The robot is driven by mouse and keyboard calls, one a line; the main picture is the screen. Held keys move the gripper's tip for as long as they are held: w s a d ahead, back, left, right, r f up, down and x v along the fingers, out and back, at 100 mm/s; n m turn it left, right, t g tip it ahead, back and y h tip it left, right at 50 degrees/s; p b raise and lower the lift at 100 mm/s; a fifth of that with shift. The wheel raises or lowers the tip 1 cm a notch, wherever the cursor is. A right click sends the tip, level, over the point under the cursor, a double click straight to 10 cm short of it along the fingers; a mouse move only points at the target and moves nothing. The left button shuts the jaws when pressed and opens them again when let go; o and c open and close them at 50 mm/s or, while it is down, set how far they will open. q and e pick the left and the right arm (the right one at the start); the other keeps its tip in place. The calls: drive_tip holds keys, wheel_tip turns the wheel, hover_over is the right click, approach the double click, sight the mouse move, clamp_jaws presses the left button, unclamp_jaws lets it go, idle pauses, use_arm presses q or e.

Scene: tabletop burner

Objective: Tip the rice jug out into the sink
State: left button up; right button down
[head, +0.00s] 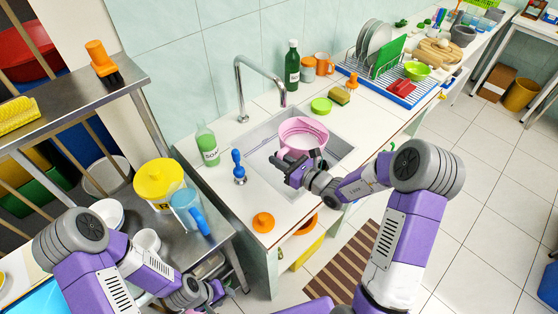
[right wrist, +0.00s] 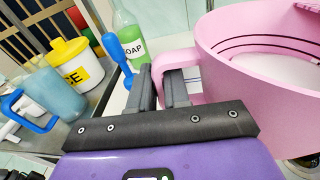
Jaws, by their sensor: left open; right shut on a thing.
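A pink jug (head: 303,133) is over the sink (head: 338,150), with its open top facing mostly up. My right gripper (head: 287,172) is shut on the jug's handle, which shows between the fingers in the right wrist view (right wrist: 178,62). In that view the pink jug (right wrist: 240,80) fills the right side, with dark lines inside and something pale within. I cannot tell whether the pale part is rice. My left gripper (head: 217,292) is open and empty, low in the head view beside the metal side table, far from the jug.
A soap bottle (head: 207,145) and a blue-handled brush (head: 238,167) stand left of the sink. A yellow-lidded canister (head: 160,180) and a blue-handled pitcher (head: 187,210) stand on the side table. A dish rack (head: 385,80) and a sponge (head: 341,95) are behind right. The tap (head: 262,72) arches over the sink.

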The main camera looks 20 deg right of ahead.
drive_tip(key=shift+w+d+r+m+t+h, duration=0.15)
drive_tip(key=shift+w+r+m+t+h, duration=0.15)
drive_tip(key=shift+w+r, duration=0.2)
drive_tip(key=shift+w, duration=0.1)
drive_tip(key=shift+f, duration=0.1)
